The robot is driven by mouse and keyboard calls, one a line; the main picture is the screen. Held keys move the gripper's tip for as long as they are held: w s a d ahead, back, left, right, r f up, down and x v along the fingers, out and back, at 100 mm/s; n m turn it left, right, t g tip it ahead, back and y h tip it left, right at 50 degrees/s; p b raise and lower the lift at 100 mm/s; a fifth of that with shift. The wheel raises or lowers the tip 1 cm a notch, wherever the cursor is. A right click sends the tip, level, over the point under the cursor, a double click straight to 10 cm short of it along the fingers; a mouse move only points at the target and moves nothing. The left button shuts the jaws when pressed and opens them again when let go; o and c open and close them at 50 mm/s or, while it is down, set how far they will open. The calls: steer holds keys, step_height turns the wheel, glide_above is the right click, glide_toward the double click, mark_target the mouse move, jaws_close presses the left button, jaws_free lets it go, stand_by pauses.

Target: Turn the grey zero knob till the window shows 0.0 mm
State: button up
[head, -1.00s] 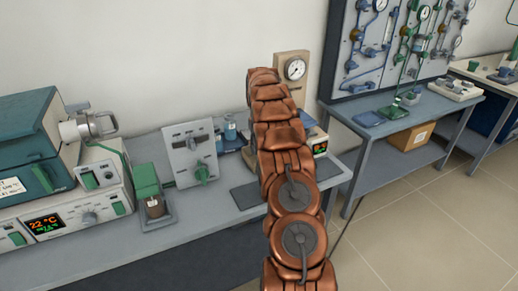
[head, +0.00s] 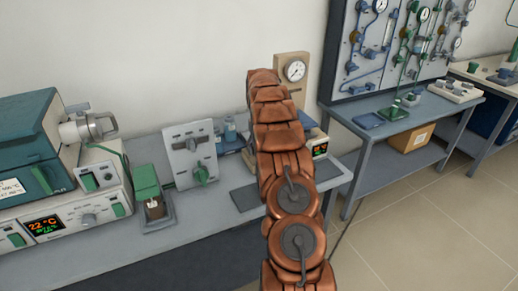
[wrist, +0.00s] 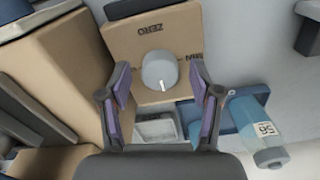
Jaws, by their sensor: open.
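The grey zero knob (wrist: 159,70) shows in the wrist view on a tan panel (wrist: 120,42) marked ZERO, which appears upside down. A pale line marks the knob's face. My gripper (wrist: 160,82) is open, with one purple-padded finger on each side of the knob. A gap shows between each finger and the knob. In the head view my copper arm covers the knob and the gripper. A tan dial gauge (head: 294,70) stands behind the arm at the wall. The window's reading cannot be made out in either view.
A tan block (wrist: 62,62) is at the left. In the head view a grey panel with a green knob (head: 190,155) and a furnace (head: 30,145) stand left on the bench.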

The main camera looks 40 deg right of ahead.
steer(key=shift+r, duration=0.1)
steer(key=shift+r, duration=3.6)
steer(key=shift+r, duration=0.1)
